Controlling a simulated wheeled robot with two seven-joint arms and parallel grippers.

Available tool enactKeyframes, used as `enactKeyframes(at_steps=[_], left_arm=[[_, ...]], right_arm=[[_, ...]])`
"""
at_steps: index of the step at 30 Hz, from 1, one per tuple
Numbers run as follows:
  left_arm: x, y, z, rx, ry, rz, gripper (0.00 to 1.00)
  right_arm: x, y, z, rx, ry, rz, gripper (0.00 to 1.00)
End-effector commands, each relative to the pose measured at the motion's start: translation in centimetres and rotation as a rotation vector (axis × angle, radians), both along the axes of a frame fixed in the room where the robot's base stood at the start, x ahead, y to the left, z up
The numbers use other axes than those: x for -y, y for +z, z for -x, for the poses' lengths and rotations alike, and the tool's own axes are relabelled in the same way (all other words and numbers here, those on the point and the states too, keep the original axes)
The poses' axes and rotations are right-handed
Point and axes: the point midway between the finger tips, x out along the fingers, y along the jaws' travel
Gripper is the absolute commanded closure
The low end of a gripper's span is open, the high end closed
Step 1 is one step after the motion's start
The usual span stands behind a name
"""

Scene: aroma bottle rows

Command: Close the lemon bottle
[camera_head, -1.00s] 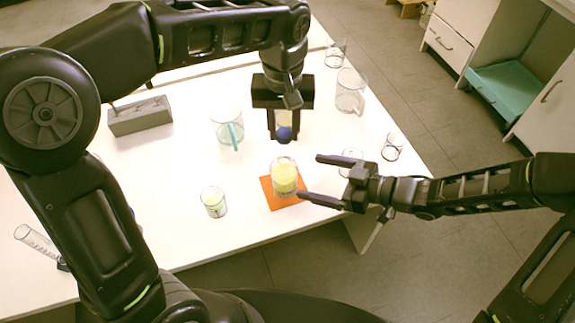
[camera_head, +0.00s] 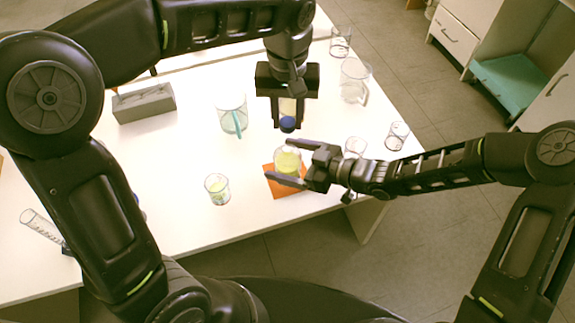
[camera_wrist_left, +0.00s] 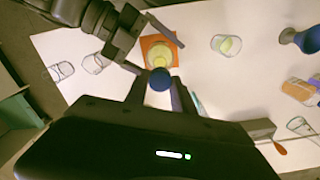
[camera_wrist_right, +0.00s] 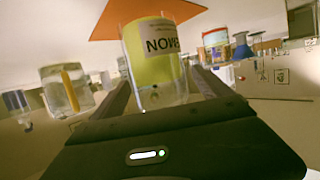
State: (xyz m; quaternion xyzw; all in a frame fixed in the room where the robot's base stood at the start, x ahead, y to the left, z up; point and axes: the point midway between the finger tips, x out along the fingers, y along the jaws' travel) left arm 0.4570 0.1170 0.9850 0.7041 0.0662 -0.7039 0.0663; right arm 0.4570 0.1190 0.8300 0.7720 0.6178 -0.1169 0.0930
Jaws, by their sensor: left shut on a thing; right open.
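The lemon bottle (camera_head: 287,163), clear glass with yellow contents, stands on an orange mat (camera_head: 291,191). In the right wrist view the bottle (camera_wrist_right: 155,60) shows a white label, upside down, between the fingers. My right gripper (camera_head: 278,161) is open, with one finger on each side of the bottle; contact cannot be told. My left gripper (camera_head: 288,111) points down behind the bottle, shut on a blue-ended stopper (camera_head: 288,124). The stopper's blue end (camera_wrist_left: 159,79) also shows in the left wrist view, apart from the bottle. The bottle's mouth is uncovered.
A small glass with yellowish contents (camera_head: 217,189) stands left of the mat. A beaker with a teal rod (camera_head: 232,115) stands behind it. A jug (camera_head: 354,82) and several small glasses stand at the right. A grey block (camera_head: 144,104) lies at the back left.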

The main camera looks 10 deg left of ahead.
Motion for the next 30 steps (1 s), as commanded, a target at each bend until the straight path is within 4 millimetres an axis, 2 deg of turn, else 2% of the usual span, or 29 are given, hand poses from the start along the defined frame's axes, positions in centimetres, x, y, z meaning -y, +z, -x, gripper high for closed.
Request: enactKeyframes(at_steps=[6,17,30], left_arm=[[0.0,0.0,0.0,0.0,0.0,0.0,1.0],[0.0,0.0,0.0,0.0,0.0,0.0,1.0],[0.0,0.0,0.0,0.0,0.0,0.0,1.0]], right_arm=[[-2.1,-0.7,-0.5,0.0,0.0,0.0,0.12],[-2.5,-0.8,-0.6,0.001,0.0,0.0,0.12],[-2.4,-0.8,-0.6,0.001,-0.001,0.0,0.48]])
